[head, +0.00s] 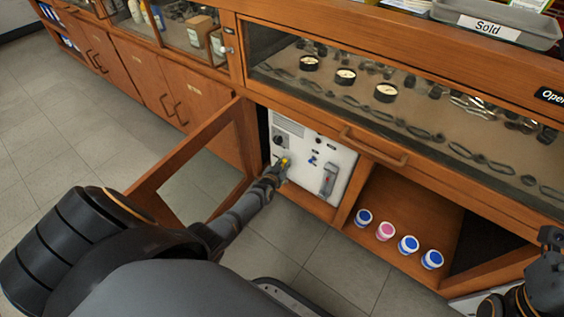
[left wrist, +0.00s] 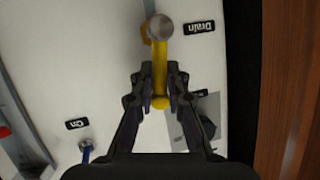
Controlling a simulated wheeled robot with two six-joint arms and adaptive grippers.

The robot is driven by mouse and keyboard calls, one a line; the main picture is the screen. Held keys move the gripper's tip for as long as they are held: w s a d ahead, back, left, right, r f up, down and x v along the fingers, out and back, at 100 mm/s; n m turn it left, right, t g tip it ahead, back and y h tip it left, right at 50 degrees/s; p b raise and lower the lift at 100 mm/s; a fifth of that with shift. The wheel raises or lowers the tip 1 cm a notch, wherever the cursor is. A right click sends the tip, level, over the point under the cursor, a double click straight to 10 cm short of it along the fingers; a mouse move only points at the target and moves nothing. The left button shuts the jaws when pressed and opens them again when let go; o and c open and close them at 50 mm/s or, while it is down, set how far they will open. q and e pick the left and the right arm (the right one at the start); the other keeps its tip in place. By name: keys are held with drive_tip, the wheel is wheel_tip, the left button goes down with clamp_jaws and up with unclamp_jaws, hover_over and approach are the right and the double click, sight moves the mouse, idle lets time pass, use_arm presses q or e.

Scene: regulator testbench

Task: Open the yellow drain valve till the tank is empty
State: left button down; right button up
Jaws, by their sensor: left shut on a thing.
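The yellow drain valve (left wrist: 160,72) is a lever on a white panel (head: 325,157), beside a label reading "Drain" (left wrist: 199,27). The left wrist view is upside down, as the label shows. My left gripper (left wrist: 160,100) is shut on the lever near its end, away from the round grey pivot (left wrist: 160,27). In the head view my left gripper (head: 277,171) reaches the panel, and only a bit of the yellow valve (head: 285,161) shows past it. I cannot make out the tank or its level. At the right edge, part of my right arm shows; its gripper fingers are not clear.
An open cabinet door (head: 185,150) stands left of my left arm. A blue handle (left wrist: 86,150) by an "On" label (left wrist: 77,124) is near the gripper. Several cups (head: 408,244) stand on the right shelf.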

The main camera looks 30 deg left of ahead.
idle(0.3)
use_arm(q)
drive_tip(key=c, duration=1.3)
unclamp_jaws()
drive_tip(key=shift+s+r, duration=0.1)
drive_tip(key=shift+s, duration=0.55)
drive_tip(key=v, duration=1)
drive_tip(key=shift+s+d+r, duration=0.15)
drive_tip(key=shift+s+r, duration=0.1)
